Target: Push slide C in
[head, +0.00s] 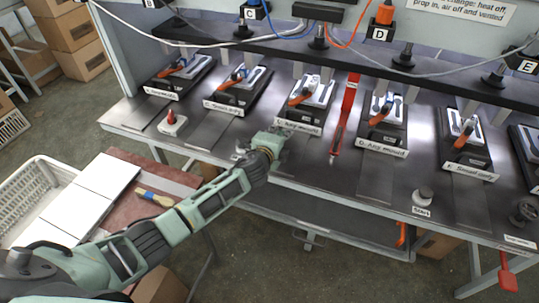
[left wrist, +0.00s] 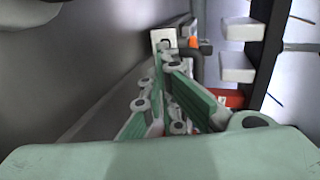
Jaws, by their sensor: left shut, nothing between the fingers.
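Slide C (head: 305,98) is the third slide from the left on the grey bench, a dark base with a pale fixture, an orange-handled clamp and a white front label (head: 298,126). I take it as C from its place left of the slide labelled D; its own letter is hard to read. My left gripper (head: 275,140) is shut and empty, just in front of and slightly left of that label. Contact cannot be told. In the left wrist view, the closed green fingers (left wrist: 170,62) point at a small white plate with a dark mark (left wrist: 163,36).
Similar slides stand on both sides, including slide D (head: 384,122). A red strap-like bar (head: 345,115) lies between C and D. A dark overhead rail (head: 330,62) with cables runs behind. White and red-tipped piece (head: 172,123) sits at the left; bench front is mostly clear.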

